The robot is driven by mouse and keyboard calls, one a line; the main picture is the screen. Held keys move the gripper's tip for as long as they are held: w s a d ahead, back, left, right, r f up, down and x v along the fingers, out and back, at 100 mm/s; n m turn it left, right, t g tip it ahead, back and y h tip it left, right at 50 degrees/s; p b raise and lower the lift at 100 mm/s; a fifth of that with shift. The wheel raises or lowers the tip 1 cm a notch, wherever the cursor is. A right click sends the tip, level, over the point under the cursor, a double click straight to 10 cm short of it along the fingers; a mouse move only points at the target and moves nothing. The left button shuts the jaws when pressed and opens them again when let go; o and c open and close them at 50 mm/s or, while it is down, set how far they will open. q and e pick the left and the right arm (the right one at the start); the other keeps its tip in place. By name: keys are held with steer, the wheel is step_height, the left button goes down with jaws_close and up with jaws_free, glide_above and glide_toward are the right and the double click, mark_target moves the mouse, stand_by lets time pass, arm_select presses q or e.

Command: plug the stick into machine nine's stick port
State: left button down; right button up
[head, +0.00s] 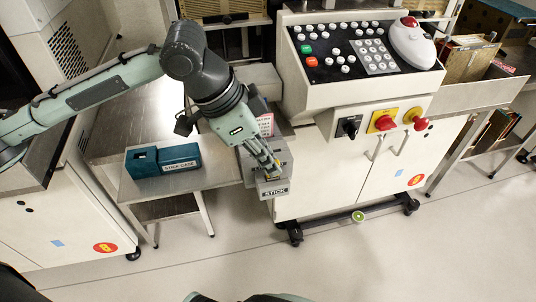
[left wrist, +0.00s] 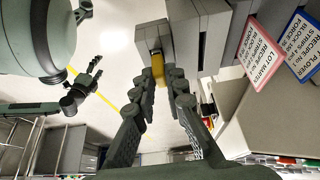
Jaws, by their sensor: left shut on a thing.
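My left gripper (head: 272,170) reaches down at the front of a grey block labelled STICK (head: 275,191), on the left side of the white machine. In the left wrist view its fingers (left wrist: 160,88) are shut on a small yellow stick (left wrist: 158,72). The stick's far end meets or lies just before the grey port block (left wrist: 151,36); I cannot tell how deep it sits. No number nine is readable. A dark gripper shape, likely my right one (left wrist: 80,92), shows small in the left wrist view; its jaws are unclear.
A teal stick case (head: 163,161) lies on a low metal table (head: 215,178) left of the port. The machine's button panel (head: 355,50) and knobs (head: 382,121) are to the right. Hanging label cards (left wrist: 262,52) are close right of the wrist. The floor in front is clear.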

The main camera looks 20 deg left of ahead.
arm_select(q)
steer(key=shift+f, duration=0.25)
steer(key=c, duration=1.5)
jaws_free()
steer(key=v, duration=1.2)
